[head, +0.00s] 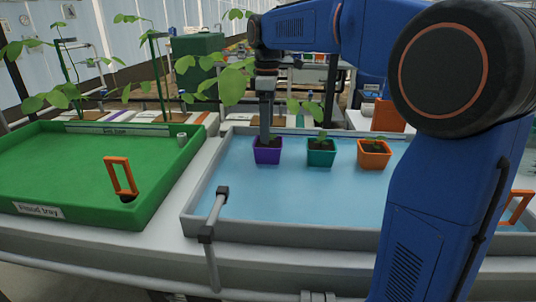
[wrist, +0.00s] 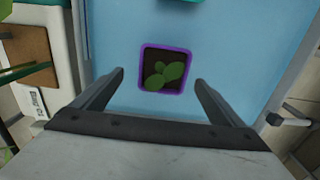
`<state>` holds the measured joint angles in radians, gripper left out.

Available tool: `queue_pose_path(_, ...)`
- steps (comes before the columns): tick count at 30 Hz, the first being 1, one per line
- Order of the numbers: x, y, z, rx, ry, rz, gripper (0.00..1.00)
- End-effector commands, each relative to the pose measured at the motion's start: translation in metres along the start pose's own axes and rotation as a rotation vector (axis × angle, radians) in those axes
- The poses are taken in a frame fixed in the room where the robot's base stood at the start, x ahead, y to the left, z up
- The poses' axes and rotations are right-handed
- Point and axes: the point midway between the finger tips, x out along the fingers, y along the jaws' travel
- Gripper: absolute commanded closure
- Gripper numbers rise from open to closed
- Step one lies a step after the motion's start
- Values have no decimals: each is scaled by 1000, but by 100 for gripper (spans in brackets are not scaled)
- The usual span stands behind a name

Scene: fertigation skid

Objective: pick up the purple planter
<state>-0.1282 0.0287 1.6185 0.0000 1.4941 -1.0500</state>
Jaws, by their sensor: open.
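The purple planter (head: 267,154) stands upright on the blue floor of the grey-rimmed tray in the head view, at the left of a row of three planters. In the wrist view the purple planter (wrist: 164,88) shows from above, a square with dark soil and green leaves. My gripper (head: 266,132) hangs down over the purple planter in the head view. In the wrist view my gripper (wrist: 159,76) is open, with one finger to each side of the planter and gaps between. How far the fingertips are above it I cannot tell.
A teal planter (head: 321,153) and an orange planter (head: 373,154) stand to the right in the same tray (head: 290,234). A green flood tray (head: 85,217) with an orange handle (head: 122,176) lies to the left. Leafy seedlings (head: 60,95) stand behind. The tray's front floor is clear.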

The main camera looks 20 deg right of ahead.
Motion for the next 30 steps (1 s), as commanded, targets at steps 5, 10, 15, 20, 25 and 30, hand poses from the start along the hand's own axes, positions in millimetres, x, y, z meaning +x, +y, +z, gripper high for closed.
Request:
queue_pose_path(5, 30, -1, 0, 0, -1, -2, 8)
queue_pose_path(10, 46, 0, 0, 0, -1, -1, 8)
queue_pose_path(15, 55, -2, 1, 0, -1, -1, 8)
queue_pose_path(20, 76, -6, 3, 0, -1, -2, 8)
queue_pose_path(25, 96, -6, 4, 0, -1, -2, 8)
queue_pose_path(30, 101, -6, 3, 0, 0, 0, 8)
